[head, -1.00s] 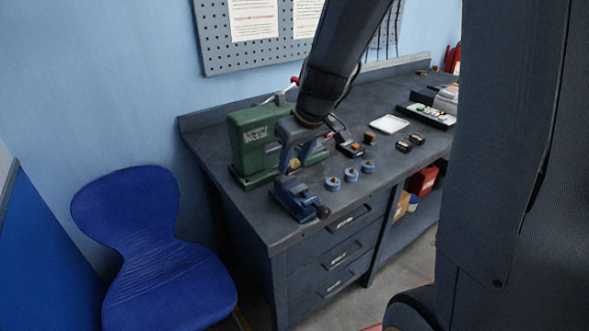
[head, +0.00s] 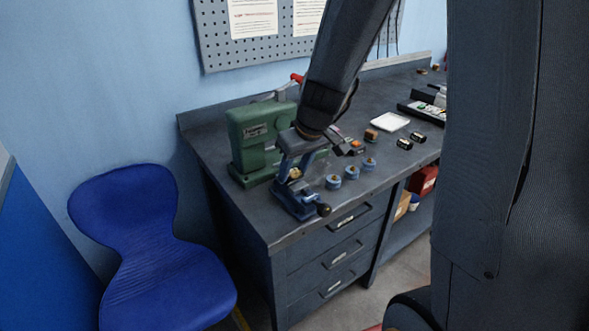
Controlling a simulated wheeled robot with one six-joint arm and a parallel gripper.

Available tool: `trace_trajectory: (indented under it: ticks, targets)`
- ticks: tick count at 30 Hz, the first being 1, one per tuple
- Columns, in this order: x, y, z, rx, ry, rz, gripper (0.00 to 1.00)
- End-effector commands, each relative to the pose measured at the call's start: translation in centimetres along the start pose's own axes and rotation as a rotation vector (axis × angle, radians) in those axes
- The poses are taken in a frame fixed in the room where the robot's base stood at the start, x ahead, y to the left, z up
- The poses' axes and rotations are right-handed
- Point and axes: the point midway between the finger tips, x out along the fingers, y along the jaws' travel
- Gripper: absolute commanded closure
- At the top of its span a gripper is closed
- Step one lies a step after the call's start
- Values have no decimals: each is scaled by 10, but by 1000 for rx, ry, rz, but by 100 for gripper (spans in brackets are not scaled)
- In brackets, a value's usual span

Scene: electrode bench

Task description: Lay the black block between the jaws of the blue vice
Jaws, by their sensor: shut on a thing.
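The blue vice (head: 296,205) stands at the near left corner of the dark bench, with a dark round handle knob at its right end. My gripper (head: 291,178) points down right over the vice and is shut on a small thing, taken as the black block. Only a brass-coloured patch of the held block (head: 295,173) shows between the fingers; its body is mostly hidden. The fingertips overlap the top of the vice in this view. I cannot tell whether the block touches the jaws.
A green press (head: 252,140) with a red-tipped lever stands close behind the vice. Several blue round holders (head: 352,172) lie to its right. Farther right are a brown-topped block (head: 371,135), small dark blocks (head: 404,144) and a white tray (head: 390,122). A blue chair (head: 150,245) stands left.

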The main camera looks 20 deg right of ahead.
Motion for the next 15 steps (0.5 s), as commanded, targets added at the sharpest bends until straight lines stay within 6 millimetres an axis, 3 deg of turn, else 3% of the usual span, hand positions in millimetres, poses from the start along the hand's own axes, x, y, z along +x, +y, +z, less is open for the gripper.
trace_trajectory:
  ticks: [6,7,10,15]
  targets:
    - [2,0,1,0,1,0,96]
    - [2,0,1,0,0,0,56]
    - [2,0,1,0,0,0,43]
    - [2,0,1,0,0,0,43]
